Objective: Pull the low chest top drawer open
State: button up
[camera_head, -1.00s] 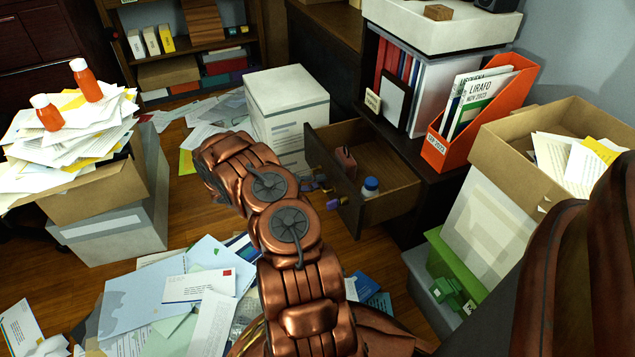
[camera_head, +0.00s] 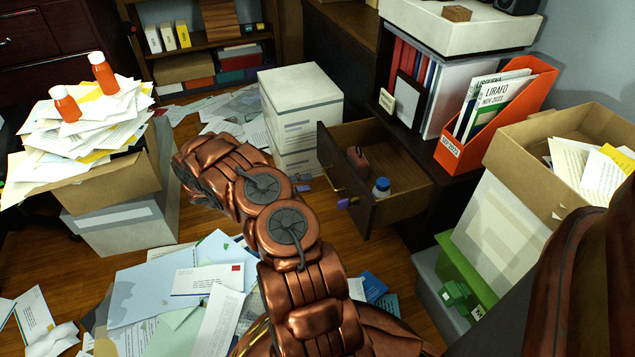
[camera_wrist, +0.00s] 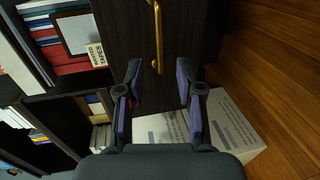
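The low chest's top drawer (camera_head: 343,172) stands pulled out, its dark front well clear of the chest and its wooden inside showing. In the wrist view the gold bar handle (camera_wrist: 158,35) runs along the dark drawer front. My gripper (camera_wrist: 158,78) is open, its two purple-padded fingers apart and empty. The handle's near end lies between the fingertip lines, slightly beyond them. In the head view my copper arm hides part of the gripper (camera_head: 325,195).
White boxes (camera_head: 300,110) stand left of the drawer. An orange file holder (camera_head: 495,120) is on the chest. A cardboard box (camera_head: 560,130) and a green crate (camera_head: 455,270) stand at right. Papers (camera_head: 170,300) litter the floor; bare wood shows between.

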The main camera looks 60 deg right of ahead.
jog(key=shift+v, duration=1.55)
jog(key=s+a+r+y+p, duration=0.2)
jog(key=a+r+p, duration=0.35)
jog(key=r, duration=0.75)
jog(key=s+a+r+t+y+p, duration=0.15)
jog(key=a+r+p, duration=0.4)
jog(key=r, duration=0.75)
jog(key=s+a+r+g+y+p, duration=0.1)
jog(key=s+a+r+p, duration=0.2)
jog(key=r+p, duration=0.75)
jog(key=s+a+r+n+t+y+p, duration=0.2)
jog(key=s+a+r+p, duration=0.3)
jog(key=a+r+p, duration=0.2)
jog(key=s+a+r+n+t+y+p, duration=0.3)
jog(key=a+r+p, duration=0.4)
jog(key=a+r, duration=0.5)
jog(key=s+a+r+n+t+y+p, duration=0.2)
jog(key=s+a+r+p, duration=0.4)
jog(key=a+r, duration=0.4)
notch_tip(320, 180, up, 3)
jog(key=shift+s+a+f+n+y+p, duration=0.2)
jog(key=shift+s+a+n+y+p, duration=0.1)
jog(key=shift+n+y+p, duration=0.15)
jog(key=shift+d+t, duration=0.15)
jog(key=shift+t, duration=0.1)
